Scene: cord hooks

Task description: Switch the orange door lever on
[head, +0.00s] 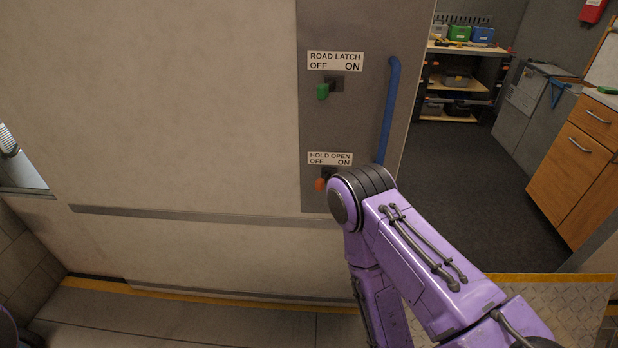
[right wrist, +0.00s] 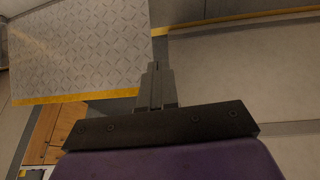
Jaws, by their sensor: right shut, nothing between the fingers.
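The orange door lever (head: 320,184) sits under the HOLD OPEN label (head: 330,158) on the grey door panel, its knob at the left, below OFF. My right arm's purple links cover the area just right of and below it. A green lever (head: 323,91) under the ROAD LATCH label (head: 336,61) also points left, toward OFF. My right gripper (right wrist: 156,86) is shut and empty in the right wrist view, with a tread-plate step and the pale wall beyond it. Neither lever shows in that view. In the head view the right gripper is hidden. My left gripper is out of view.
A blue vertical handle (head: 388,110) runs along the panel's right edge. To the right, the doorway opens onto a room with a shelf (head: 458,85) and a wooden cabinet (head: 575,160). The tread-plate step (right wrist: 80,45) with a yellow edge lies low.

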